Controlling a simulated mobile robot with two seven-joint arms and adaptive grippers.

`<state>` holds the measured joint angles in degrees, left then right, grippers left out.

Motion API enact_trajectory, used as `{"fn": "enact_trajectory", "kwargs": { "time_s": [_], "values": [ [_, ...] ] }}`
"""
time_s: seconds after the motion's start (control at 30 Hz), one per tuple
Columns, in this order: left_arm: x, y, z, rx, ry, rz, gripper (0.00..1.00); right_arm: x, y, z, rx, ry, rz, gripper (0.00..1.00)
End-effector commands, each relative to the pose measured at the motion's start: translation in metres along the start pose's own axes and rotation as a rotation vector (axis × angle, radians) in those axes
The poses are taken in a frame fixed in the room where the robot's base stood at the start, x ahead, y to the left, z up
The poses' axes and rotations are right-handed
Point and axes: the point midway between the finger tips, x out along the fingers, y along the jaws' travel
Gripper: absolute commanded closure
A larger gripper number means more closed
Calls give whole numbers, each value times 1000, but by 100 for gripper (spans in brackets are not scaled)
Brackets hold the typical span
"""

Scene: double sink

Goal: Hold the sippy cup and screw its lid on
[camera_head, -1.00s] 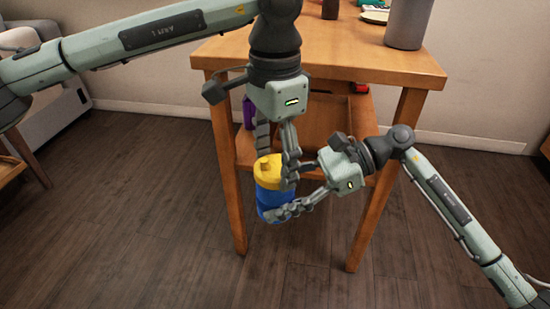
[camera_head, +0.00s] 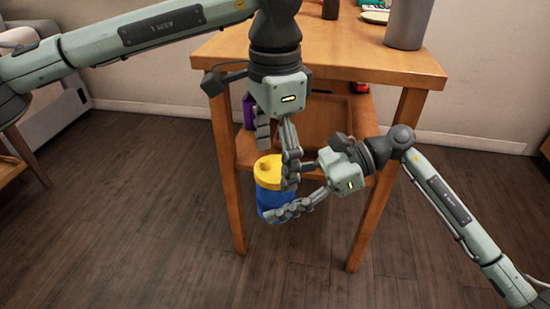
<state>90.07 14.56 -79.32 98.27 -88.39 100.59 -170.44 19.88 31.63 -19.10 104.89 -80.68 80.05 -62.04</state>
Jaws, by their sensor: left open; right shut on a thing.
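The sippy cup (camera_head: 270,200) is blue and upright, held in the air in front of the wooden table. Its yellow lid (camera_head: 266,171) with a small spout sits on top of it. Whether the lid is threaded tight cannot be told. My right gripper (camera_head: 276,212) is shut on the blue cup body from the right. My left gripper (camera_head: 275,165) comes down from above and is open. One of its fingers is beside the right side of the lid, and the other is above and behind the lid's left part.
A wooden table (camera_head: 330,62) with a lower shelf stands behind the cup. A grey cylinder (camera_head: 408,24) and a plate (camera_head: 375,16) are on its top. A purple thing (camera_head: 249,110) is on the shelf. The floor (camera_head: 120,220) at left is clear.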

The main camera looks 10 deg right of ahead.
Motion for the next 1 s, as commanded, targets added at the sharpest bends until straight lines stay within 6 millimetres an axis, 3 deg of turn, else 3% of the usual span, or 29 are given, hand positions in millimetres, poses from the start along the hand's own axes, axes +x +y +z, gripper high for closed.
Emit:
{"fn": "enact_trajectory", "kwargs": {
  "time_s": [0.3,0.67,0.83,1.0],
  "values": [
    [-38,0,0,1,-1,-1,19,0,0,0,-1,-1,0,100],
    [-40,0,0,-18,-1,0,22,0,0,0,-1,-1,0,100],
    [-41,0,0,-211,0,-1,22,0,0,0,-1,-1,0,100],
    [-43,0,0,-611,0,-1,22,0,0,0,-1,-1,0,100]
  ]
}}
